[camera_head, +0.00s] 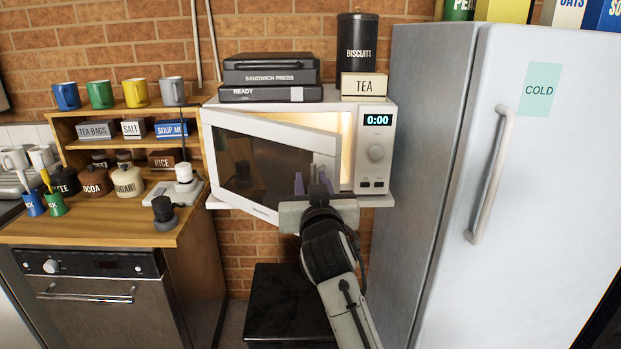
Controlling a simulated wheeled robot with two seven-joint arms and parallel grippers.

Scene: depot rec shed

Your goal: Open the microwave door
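The white microwave (376,190) stands on a shelf against the brick wall. Its display reads 0:00. Its door (262,165), with a dark window, is hinged at the left and stands partly open, swung out toward me. The lit interior (346,128) shows through the gap at the right. My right gripper (312,184) is in front of the door's free right edge, with its fingers apart. The gripper hides part of that edge, and I cannot tell whether they touch. My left gripper is not in view.
A tall fridge (520,190) stands close at the right. A sandwich press (270,75), a biscuits tin (357,50) and a tea box (363,84) sit on the microwave. The wooden counter (95,228) at left holds jars and mugs. A black stool (287,305) is below.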

